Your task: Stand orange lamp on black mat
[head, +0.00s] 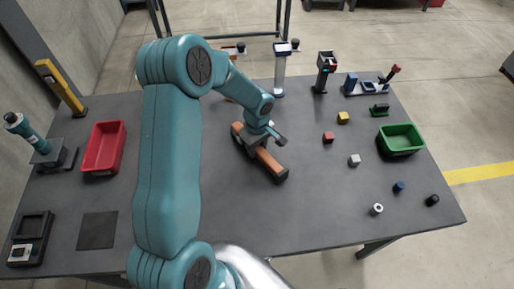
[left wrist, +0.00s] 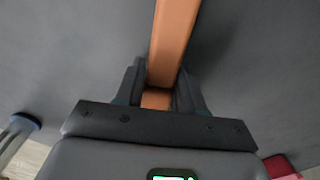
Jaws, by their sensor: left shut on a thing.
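The orange lamp (head: 270,162) is a long orange bar with dark ends, lying on its side near the middle of the grey table. My left gripper (head: 252,142) is over its middle, with a finger on each side. In the left wrist view the left gripper (left wrist: 160,88) is shut on the orange lamp (left wrist: 173,40), which extends away between the fingers. Whether the lamp touches the table or is slightly raised I cannot tell. The black mat (head: 98,230) is a bare dark square at the table's front left. My right gripper is not in view.
A red bin (head: 103,148) stands behind the mat, and a black device (head: 31,238) is left of it. Several small blocks, including a red cube (head: 328,137), and a green bin (head: 401,140) are at the right. The table front centre is clear.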

